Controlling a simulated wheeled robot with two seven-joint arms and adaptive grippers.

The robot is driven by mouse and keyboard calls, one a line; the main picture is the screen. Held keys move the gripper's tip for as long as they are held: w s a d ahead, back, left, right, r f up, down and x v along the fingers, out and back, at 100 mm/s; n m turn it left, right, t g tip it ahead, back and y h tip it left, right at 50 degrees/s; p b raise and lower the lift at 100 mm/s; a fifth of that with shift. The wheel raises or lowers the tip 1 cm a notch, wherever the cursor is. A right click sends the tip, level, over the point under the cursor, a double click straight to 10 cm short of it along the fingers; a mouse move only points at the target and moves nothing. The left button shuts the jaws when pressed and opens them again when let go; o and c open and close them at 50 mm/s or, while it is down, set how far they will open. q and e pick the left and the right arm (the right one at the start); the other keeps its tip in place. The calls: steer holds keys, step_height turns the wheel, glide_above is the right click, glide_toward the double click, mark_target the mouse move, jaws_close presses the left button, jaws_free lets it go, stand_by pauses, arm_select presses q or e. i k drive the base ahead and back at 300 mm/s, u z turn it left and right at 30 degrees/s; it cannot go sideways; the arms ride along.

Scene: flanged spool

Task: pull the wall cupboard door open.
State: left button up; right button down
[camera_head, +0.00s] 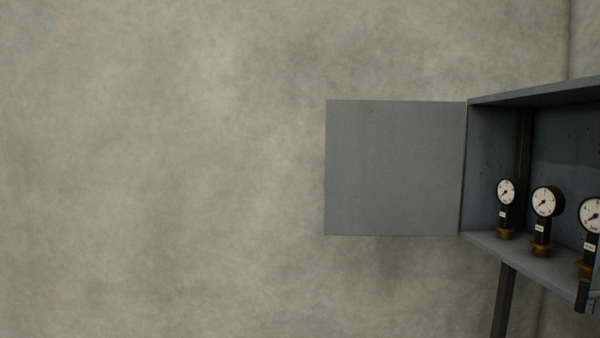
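The wall cupboard (497,125) is at the right of the head view, cut off by the right edge. Its grey door (395,168) stands swung wide open to the left, showing a flat face beside the cupboard's left side. The inside of the cupboard is exposed. No handle shows on the visible door face. A dark piece with a small bracket (588,294) shows at the lower right edge; I cannot tell what it belongs to. Neither of my grippers is in view.
Inside the cupboard stand several pressure gauges with brass bases, such as the left one (507,192) and the middle one (546,202). A dark post (503,300) runs down below the cupboard. The mottled wall (160,170) to the left is bare.

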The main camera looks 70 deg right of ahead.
mark_target(395, 168)
steer(key=z, duration=0.25)
steer(key=i, duration=0.9)
steer(key=z, duration=1.25)
steer(key=i, duration=0.75)
steer(key=z, duration=0.8)
